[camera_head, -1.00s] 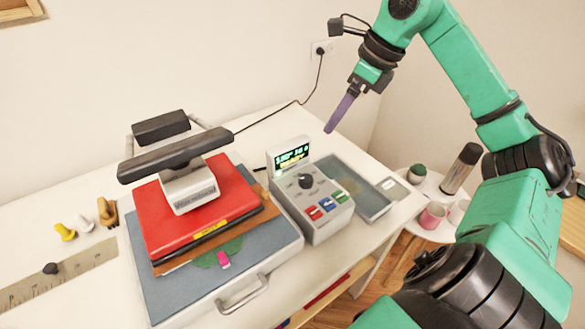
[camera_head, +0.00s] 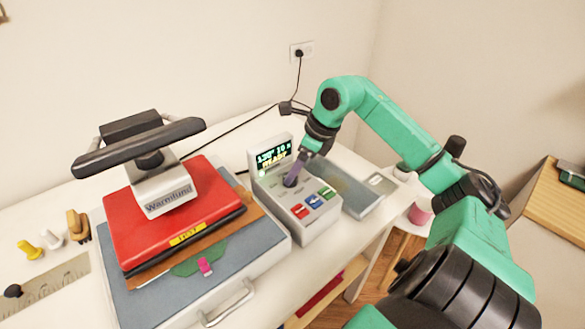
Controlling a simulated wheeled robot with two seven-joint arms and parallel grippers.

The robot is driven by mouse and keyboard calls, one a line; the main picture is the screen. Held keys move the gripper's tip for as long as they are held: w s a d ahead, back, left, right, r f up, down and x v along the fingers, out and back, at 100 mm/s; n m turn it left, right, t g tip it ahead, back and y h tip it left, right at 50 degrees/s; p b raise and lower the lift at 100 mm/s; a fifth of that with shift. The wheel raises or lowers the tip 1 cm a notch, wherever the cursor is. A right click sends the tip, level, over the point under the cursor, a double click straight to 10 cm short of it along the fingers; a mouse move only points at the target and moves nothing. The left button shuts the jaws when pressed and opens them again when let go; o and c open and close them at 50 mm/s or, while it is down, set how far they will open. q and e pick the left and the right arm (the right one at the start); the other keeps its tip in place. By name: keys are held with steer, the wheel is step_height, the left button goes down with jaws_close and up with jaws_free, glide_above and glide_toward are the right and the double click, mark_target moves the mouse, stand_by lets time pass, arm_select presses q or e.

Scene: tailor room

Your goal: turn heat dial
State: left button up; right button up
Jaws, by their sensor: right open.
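The control box (camera_head: 310,232) of the heat press stands right of the press. It has a lit green and yellow display (camera_head: 274,158) and red, blue and green buttons (camera_head: 313,202). The dark heat dial (camera_head: 288,181) is on its sloped face, mostly hidden by my right gripper. My right gripper (camera_head: 292,180) points down with its purple fingers over the dial. Whether they touch it I cannot tell. The right gripper is open. My left gripper is not in view.
The heat press has a red upper plate (camera_head: 150,225), a dark handle bar (camera_head: 140,148) and a blue-grey base (camera_head: 150,300). A grey tray (camera_head: 340,186) lies right of the box. A cable runs to the wall socket (camera_head: 302,50). Spools and a ruler (camera_head: 45,288) lie at left.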

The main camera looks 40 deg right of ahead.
steer(key=shift+x, duration=1.15)
steer(key=shift+w+f, duration=0.1)
steer(key=shift+f, duration=0.1)
jaws_close()
